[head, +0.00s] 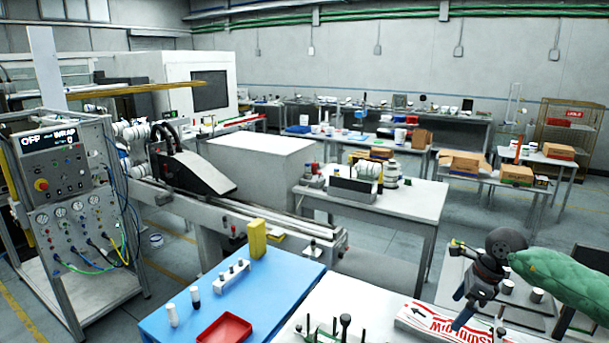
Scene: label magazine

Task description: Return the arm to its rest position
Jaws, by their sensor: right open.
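My right arm, in a green sleeve, comes in from the right edge in the head view. My right gripper (463,306) hangs at its end, pointing down, with its fingers apart and nothing seen between them. It is in front of the small table at the lower right, above or beside a white box with red lettering (436,322); I cannot tell the exact gap. My left gripper is not in view. A labelling machine with a black hood (190,165) stands on a conveyor at the centre left.
A white worktable (408,205) stands behind. A control panel (50,150) reading "OFF" and "WRAP" stands at left. Open floor shows at right of centre.

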